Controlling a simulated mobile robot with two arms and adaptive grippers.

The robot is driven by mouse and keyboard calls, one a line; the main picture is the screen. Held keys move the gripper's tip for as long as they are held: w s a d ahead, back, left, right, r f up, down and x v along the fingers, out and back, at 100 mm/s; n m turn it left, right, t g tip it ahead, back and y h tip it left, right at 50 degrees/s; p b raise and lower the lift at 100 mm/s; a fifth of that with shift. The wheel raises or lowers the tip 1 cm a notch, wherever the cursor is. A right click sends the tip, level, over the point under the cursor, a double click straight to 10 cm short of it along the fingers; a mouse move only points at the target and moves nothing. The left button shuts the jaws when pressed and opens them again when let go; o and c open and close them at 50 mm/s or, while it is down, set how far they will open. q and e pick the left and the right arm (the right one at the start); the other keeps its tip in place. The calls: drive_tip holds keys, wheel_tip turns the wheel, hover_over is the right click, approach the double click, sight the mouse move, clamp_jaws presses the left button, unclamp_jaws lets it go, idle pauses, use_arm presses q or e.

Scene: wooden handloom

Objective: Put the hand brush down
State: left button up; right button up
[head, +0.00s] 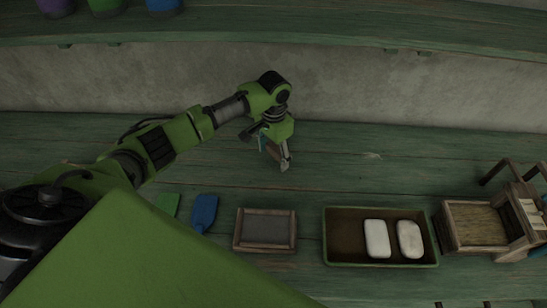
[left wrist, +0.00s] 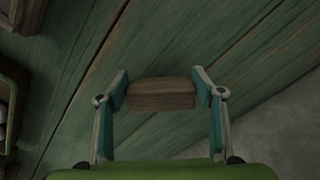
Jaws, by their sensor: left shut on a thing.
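My left gripper (head: 279,157) hangs above the green plank bench (head: 335,170), near its back. In the left wrist view my left gripper (left wrist: 162,92) is shut on a brown wooden block, which I take to be the hand brush (left wrist: 162,95). The block spans between the two teal finger pads, with green planks behind it. Its bristles do not show, and in the head view it is mostly hidden by the gripper. I cannot tell how high it is above the planks. My right gripper is not in view.
Along the front lie a green tool (head: 167,204), a blue tool (head: 204,211), a wood-framed dark panel (head: 265,252), a tray (head: 343,263) with two white blocks, and a wooden frame piece (head: 447,230). A grey wall (head: 400,90) stands behind. The planks right of the gripper are clear.

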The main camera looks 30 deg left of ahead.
use_arm(q)
drive_tip(key=shift+f, duration=1.05)
drive_tip(key=shift+f, duration=0.2)
drive_tip(key=o, duration=1)
wheel_tip(320, 180, up, 8)
drive_tip(key=shift+b, duration=0.4)
drive_tip(key=shift+s+f, duration=0.1)
